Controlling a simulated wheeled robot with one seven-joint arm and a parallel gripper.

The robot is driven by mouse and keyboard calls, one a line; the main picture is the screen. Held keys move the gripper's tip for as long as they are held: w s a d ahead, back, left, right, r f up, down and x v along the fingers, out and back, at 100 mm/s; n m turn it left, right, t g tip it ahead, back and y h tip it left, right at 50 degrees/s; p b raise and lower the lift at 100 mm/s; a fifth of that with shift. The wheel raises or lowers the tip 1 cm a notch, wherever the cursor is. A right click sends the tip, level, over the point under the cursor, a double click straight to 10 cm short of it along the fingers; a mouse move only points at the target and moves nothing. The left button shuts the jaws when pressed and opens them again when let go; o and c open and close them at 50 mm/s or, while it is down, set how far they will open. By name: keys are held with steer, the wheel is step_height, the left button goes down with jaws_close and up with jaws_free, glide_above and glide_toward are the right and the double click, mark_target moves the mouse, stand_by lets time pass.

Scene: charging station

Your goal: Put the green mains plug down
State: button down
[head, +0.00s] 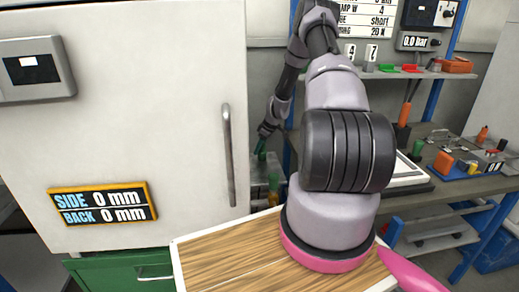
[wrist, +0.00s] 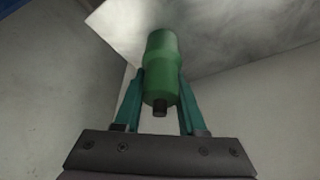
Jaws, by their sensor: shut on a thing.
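The green mains plug (wrist: 162,52) is between the two teal fingers of my gripper (wrist: 160,80) in the wrist view. The gripper is shut on it. A short dark stub shows at the plug's near end. The plug's far end lies against a light grey metal surface (wrist: 225,30) in the picture; I cannot tell whether it touches. In the head view the gripper (head: 265,130) is small and far off, past the white cabinet's edge, with the green plug (head: 261,148) below it, above a grey box-like surface (head: 262,168).
A white cabinet (head: 120,140) with a vertical handle (head: 229,155) stands close to the left of the gripper. Another small green object (head: 273,184) is just below the plug. A workbench (head: 450,190) with tools is at the right. A wood-topped surface (head: 225,262) is in front.

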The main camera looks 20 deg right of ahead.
steer(key=shift+c, duration=2.4)
jaws_free()
steer(key=shift+f, duration=0.15)
steer(key=v, duration=1.2)
steer(key=shift+r, duration=0.2)
